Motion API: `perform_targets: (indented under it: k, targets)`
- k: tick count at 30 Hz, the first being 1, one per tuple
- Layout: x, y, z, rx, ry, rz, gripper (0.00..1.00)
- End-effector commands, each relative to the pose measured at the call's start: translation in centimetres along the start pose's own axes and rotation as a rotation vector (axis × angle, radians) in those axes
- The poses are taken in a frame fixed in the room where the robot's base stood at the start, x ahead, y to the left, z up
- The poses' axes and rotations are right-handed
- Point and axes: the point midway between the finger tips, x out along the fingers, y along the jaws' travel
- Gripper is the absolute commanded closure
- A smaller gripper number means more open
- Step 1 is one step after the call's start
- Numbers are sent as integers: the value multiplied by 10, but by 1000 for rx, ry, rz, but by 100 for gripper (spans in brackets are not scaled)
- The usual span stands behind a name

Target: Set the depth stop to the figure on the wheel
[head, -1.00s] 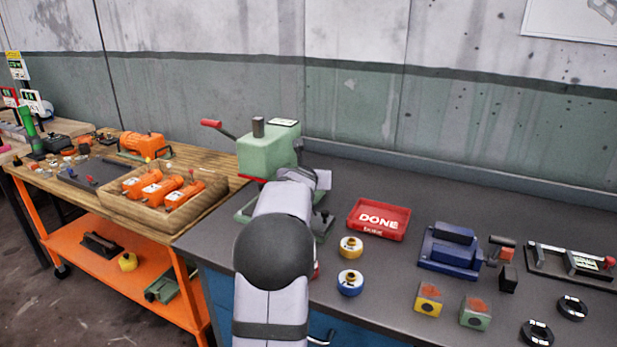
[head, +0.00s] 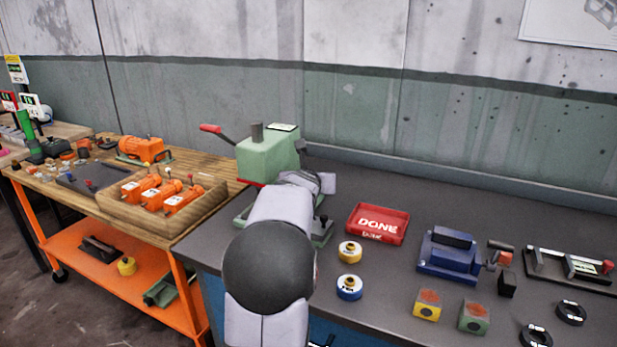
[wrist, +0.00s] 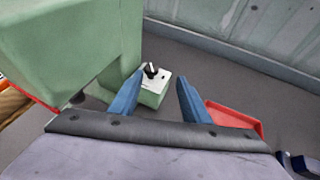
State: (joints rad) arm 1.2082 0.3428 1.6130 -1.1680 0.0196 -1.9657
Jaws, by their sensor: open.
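A pale green press-like machine (head: 268,158) with a red-tipped lever stands at the back left of the dark bench. It fills the left of the wrist view (wrist: 60,45). A pale green block with a black knob and a white top plate (wrist: 152,88) stands beside it, and I take this for the depth stop. My gripper (wrist: 160,80) is open and empty, its two blue fingers pointing towards the block, which shows between them, nearer the left finger. I cannot tell the gap to the block. No wheel figure is readable. In the head view my arm hides part of the machine's base.
A red DONE tray (head: 378,224) lies right of the machine. A yellow-white ring (head: 349,252) and a blue-white ring (head: 349,288) are in front. A blue vise-like fixture (head: 448,256), coloured blocks and black rings (head: 571,312) are further right. An orange cart (head: 120,240) stands left.

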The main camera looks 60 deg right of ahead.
Motion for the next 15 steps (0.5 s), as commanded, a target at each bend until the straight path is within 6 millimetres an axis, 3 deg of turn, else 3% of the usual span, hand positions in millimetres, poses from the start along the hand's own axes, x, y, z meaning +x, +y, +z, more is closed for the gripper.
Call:
perform_targets:
  k: [2, 5, 12, 15]
  targets:
    - [-2, -19, 10, 11, 16, -27, 57]
    - [0, -51, 7, 30, 59, -71, 57]
    - [9, -137, -21, 73, 183, -179, 57]
    - [14, -162, -32, 68, 214, -179, 57]
